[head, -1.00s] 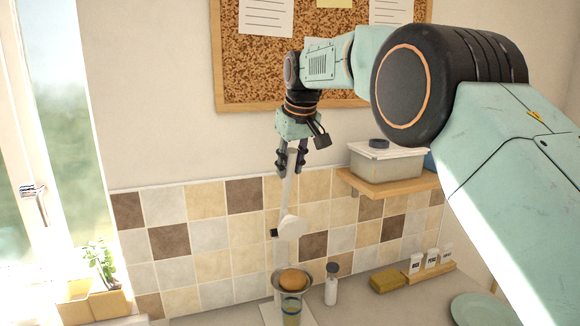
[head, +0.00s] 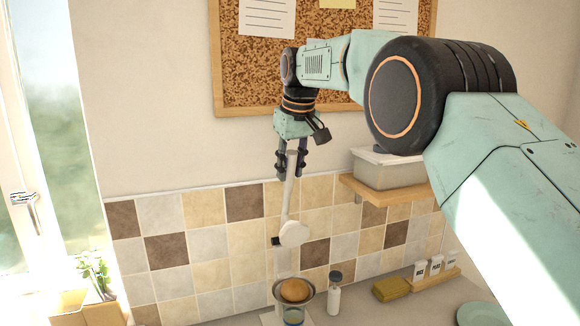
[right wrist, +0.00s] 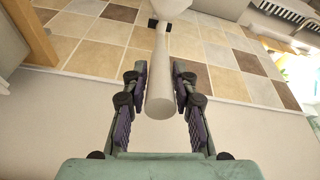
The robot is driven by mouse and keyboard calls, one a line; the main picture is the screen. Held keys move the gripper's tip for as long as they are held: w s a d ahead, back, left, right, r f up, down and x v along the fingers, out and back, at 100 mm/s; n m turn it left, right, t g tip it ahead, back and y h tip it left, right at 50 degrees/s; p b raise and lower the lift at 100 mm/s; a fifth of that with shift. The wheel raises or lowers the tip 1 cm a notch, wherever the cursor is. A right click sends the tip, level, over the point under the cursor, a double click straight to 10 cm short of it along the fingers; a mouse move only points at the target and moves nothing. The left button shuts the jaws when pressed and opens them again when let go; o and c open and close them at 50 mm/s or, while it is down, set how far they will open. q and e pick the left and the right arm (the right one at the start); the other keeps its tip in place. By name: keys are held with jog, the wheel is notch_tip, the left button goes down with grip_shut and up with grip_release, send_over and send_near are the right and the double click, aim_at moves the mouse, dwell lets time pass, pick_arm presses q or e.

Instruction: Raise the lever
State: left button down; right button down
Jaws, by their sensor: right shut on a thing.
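The white lever (head: 289,190) stands nearly upright, rising from a round white pivot (head: 293,233) on a stand in front of the tiled wall. My right gripper (head: 290,172) reaches down from above and is shut on the lever's upper end. In the right wrist view the lever (right wrist: 161,85) lies between the two dark fingers of the gripper (right wrist: 160,95). Below the pivot, a metal bowl (head: 306,299) holds a round orange-brown fruit half (head: 295,289), with a glass (head: 293,316) under it. My left gripper is not in view.
A wooden shelf (head: 380,190) with a lidded container (head: 388,170) is right of the gripper. A white bottle (head: 334,296), a yellow sponge (head: 391,289) and small jars (head: 436,265) stand on the counter. A corkboard (head: 250,70) hangs behind. A plant (head: 95,273) is at the left.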

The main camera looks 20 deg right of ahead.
jog(key=shift+w+r, duration=0.15)
jog(key=shift+r, duration=0.15)
jog(key=c, duration=1.5)
grip_release()
jog(key=o, duration=0.4)
jog(key=shift+f, duration=0.2)
jog(key=shift+o, duration=0.2)
jog(key=v, duration=1.1)
jog(key=shift+r, duration=0.35)
jog(key=shift+s+r, duration=0.15)
jog(key=shift+s, duration=0.15)
